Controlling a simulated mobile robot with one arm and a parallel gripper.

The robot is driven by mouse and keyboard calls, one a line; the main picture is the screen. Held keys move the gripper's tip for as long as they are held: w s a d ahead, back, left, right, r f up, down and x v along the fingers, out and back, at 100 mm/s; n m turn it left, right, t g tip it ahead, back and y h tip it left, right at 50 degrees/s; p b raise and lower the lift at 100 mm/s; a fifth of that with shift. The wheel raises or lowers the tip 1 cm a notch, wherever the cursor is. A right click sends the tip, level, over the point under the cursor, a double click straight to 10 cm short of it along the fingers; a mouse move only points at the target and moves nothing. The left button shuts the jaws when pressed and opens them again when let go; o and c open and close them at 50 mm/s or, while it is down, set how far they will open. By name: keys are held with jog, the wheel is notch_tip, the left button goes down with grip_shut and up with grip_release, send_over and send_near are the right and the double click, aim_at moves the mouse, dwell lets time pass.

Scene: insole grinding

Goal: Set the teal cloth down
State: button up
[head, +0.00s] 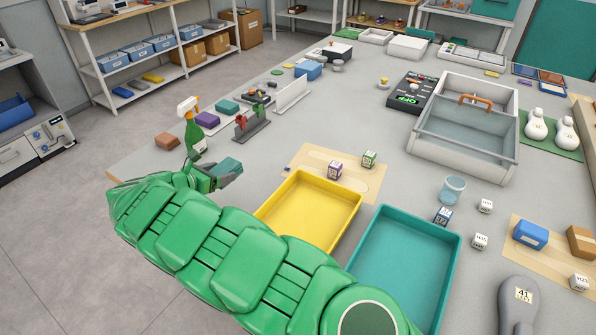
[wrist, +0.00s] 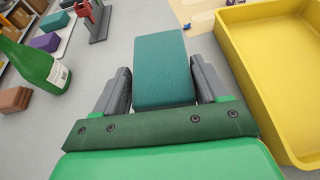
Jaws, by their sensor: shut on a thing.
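The teal cloth (wrist: 162,68) is a folded block between the two fingers of my gripper (wrist: 163,88) in the wrist view. In the head view the cloth (head: 229,167) sticks out from my gripper (head: 220,178) at the left part of the grey table. My gripper is shut on it. The wrist view does not show clearly whether the cloth touches the table. A second teal block (head: 228,107) lies farther back on the table, beside a purple block (head: 207,119).
A green spray bottle (head: 193,130) stands just left of my gripper, with a brown block (head: 167,140) beyond it. A yellow tray (head: 338,231) is to the right, then a teal tray (head: 446,262). A red and grey stand (head: 250,126) is behind. Some bare table lies between.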

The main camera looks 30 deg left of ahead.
jog(key=w+d+r+m+g+h, duration=0.1)
jog(key=w+d+r+m+h, duration=0.1)
jog(key=w+d, duration=0.85)
jog(key=w+d+r+m+h, duration=0.1)
jog(key=w+d+m+h, duration=0.15)
jog(key=w+d, duration=0.8)
jog(key=w+d+m+g+h, duration=0.2)
jog(key=d, duration=1.3)
jog(key=w+d+m+g+h, duration=0.1)
jog(key=w+d+m+h, duration=0.1)
jog(key=d, duration=1.4)
send_over(406, 187)
jog(key=s, duration=0.1)
notch_tip(406, 187, down, 8)
jog(key=shift+d+f, duration=0.1)
jog(key=shift+f, duration=0.1)
jog(key=shift+w+f, duration=0.35)
jog(key=shift+w, duration=0.05)
jog(key=shift+w+a+f, duration=0.2)
jog(key=shift+f, duration=1.6)
